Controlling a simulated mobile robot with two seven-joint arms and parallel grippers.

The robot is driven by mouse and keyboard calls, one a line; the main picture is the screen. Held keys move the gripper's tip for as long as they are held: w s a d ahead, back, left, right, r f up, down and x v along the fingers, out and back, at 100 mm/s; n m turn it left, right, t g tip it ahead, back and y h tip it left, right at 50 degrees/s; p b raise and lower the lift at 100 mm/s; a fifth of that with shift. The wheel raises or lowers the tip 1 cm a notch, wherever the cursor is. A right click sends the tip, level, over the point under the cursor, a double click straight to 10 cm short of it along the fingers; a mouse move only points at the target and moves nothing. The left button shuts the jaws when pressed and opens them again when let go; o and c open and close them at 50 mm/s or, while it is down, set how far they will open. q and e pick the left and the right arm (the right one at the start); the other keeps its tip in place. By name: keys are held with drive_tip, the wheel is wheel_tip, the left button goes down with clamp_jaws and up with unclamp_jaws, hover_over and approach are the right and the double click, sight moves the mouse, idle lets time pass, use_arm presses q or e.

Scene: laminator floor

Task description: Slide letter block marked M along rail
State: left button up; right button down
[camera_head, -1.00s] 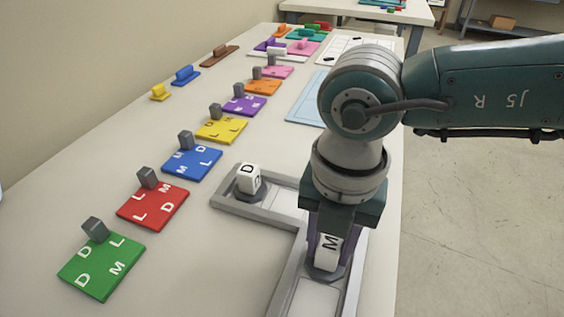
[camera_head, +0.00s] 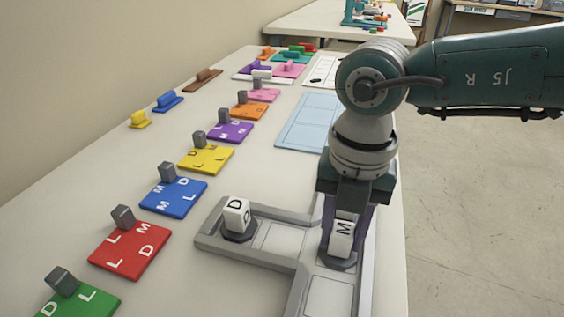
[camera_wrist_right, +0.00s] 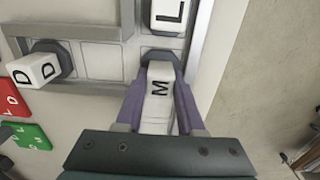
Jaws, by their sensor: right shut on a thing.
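The white letter block marked M (camera_head: 341,238) stands on a dark round base in the grey rail (camera_head: 268,255). My right gripper (camera_head: 345,222) is shut on it, with a purple finger on each side. The M block also shows between the fingers in the right wrist view (camera_wrist_right: 158,88). A white block marked D (camera_head: 237,214) stands in the rail's left branch, and it shows at the left of the right wrist view (camera_wrist_right: 36,70). A block marked L (camera_wrist_right: 168,15) stands in the rail beyond the M block. My left gripper is not in view.
Letter plates with grey knobs, among them a red one (camera_head: 129,251) and a blue one (camera_head: 173,198), line the table left of the rail. A pale blue sheet (camera_head: 306,122) lies beyond the rail. The table's right edge is close to the rail.

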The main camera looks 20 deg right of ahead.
sight(343, 229)
drive_tip(key=shift+c, duration=2.2)
unclamp_jaws()
wheel_tip(343, 229, up, 10)
drive_tip(key=shift+p, duration=0.7)
